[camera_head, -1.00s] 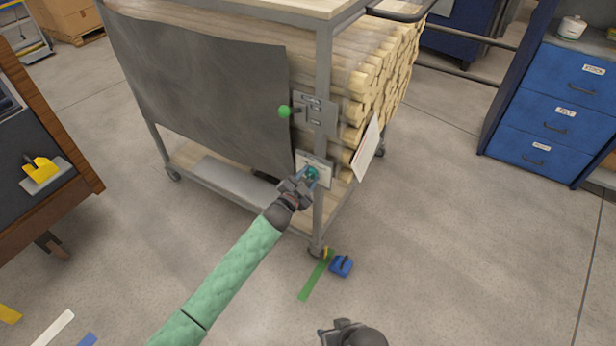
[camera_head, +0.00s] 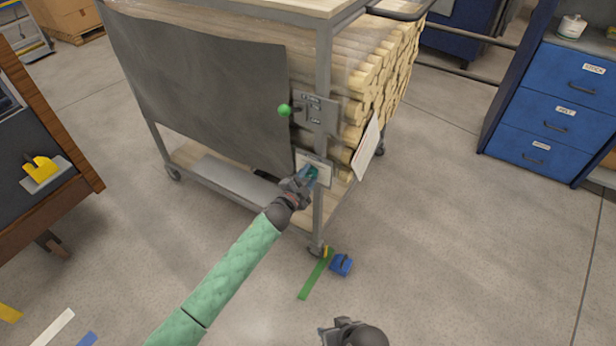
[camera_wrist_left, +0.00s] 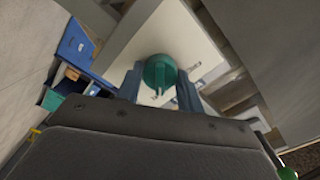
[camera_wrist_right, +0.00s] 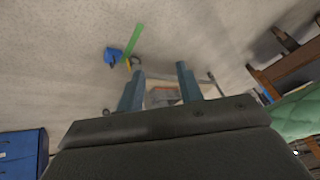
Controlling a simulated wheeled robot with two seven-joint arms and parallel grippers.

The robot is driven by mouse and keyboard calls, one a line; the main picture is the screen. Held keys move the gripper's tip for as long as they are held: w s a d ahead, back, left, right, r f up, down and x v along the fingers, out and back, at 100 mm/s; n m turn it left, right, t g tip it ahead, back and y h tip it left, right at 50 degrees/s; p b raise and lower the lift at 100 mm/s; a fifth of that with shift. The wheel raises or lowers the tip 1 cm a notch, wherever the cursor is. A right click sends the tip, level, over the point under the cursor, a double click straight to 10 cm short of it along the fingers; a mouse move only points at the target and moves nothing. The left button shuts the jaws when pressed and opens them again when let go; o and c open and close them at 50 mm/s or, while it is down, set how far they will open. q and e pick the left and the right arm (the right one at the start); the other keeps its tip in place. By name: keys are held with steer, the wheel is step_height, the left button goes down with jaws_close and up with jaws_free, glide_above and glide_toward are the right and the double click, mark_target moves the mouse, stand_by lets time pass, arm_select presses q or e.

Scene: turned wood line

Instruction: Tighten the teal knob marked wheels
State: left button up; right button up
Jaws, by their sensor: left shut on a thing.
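The teal knob (camera_head: 312,173) sits on a pale plate (camera_head: 326,182) low on the cart's corner post. My left gripper (camera_head: 304,177) is shut on the knob, which it partly hides in the head view. In the left wrist view the round teal knob (camera_wrist_left: 160,72) lies between the two fingers, in front of the pale plate (camera_wrist_left: 135,45). The writing on the plate is too small to read. My right gripper (camera_wrist_right: 158,90) points at the floor, its fingers apart with nothing between them. It also shows at the bottom of the head view (camera_head: 338,330).
The cart (camera_head: 323,120) carries stacked wooden rods (camera_head: 380,75). A green-knobbed lever (camera_head: 284,110) is above the teal knob. A blue wheel chock (camera_head: 341,265) and a green floor strip (camera_head: 316,275) lie by the front caster. Blue drawers (camera_head: 560,110) stand right; the floor between is clear.

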arm_select(q)
steer(key=o, duration=1)
arm_select(e)
steer(key=shift+r, duration=0.1)
steer(key=shift+w, duration=0.1)
arm_select(q)
steer(key=shift+s+a, duration=0.15)
steer(key=shift+s, duration=0.1)
steer(key=v, duration=0.7)
steer(key=shift+b, duration=0.4)
arm_select(e)
step_height(320, 180, down, 3)
steer(key=shift+a+f, duration=0.1)
steer(key=shift+f, duration=0.1)
arm_select(q)
steer(key=shift+s, duration=0.1)
